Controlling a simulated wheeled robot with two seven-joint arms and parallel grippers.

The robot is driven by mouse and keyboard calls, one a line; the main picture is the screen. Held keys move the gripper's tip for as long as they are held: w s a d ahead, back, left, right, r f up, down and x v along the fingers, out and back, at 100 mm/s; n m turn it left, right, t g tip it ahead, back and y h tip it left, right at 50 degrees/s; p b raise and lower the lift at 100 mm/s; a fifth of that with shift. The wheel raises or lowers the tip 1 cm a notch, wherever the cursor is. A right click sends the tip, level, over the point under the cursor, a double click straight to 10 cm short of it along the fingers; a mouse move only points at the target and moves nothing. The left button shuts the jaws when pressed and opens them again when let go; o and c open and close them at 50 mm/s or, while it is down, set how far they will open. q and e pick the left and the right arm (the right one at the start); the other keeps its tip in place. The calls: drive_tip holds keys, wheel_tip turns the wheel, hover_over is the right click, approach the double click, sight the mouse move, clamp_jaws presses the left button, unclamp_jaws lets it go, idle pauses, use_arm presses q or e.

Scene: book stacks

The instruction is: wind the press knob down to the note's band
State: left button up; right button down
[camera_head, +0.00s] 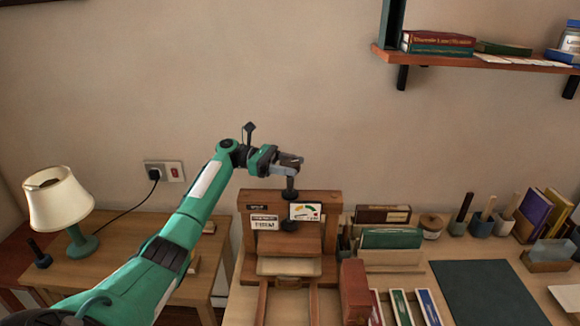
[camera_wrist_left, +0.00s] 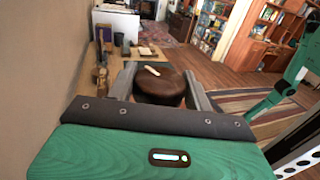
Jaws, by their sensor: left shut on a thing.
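The wooden book press (camera_head: 321,198) stands on the desk against the wall. Its dark screw and knob (camera_head: 290,182) rise from the top beam. My left gripper (camera_head: 292,163) is at the knob. In the left wrist view the round brown knob (camera_wrist_left: 160,91), with a pale mark on top, sits between the two fingers, and they are shut on it. A small dial (camera_head: 305,211) with coloured bands is on the press front. Left of it is a white note (camera_head: 264,222), whose lettering is too small to read surely. My right gripper is not in view.
A lamp (camera_head: 60,205) stands on the side table at left. Book holders (camera_head: 390,238), tool cups (camera_head: 481,225) and a dark mat (camera_head: 487,292) occupy the desk right of the press. A wall shelf (camera_head: 430,59) is at upper right.

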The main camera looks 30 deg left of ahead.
use_arm(q)
drive_tip(key=shift+r, duration=0.3)
drive_tip(key=o, duration=0.8)
drive_tip(key=shift+o, duration=0.8)
drive_tip(key=shift+f, duration=0.2)
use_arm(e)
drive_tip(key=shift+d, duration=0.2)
use_arm(q)
drive_tip(key=b+v, duration=0.4)
drive_tip(key=v, duration=0.9)
drive_tip(key=shift+a, duration=0.4)
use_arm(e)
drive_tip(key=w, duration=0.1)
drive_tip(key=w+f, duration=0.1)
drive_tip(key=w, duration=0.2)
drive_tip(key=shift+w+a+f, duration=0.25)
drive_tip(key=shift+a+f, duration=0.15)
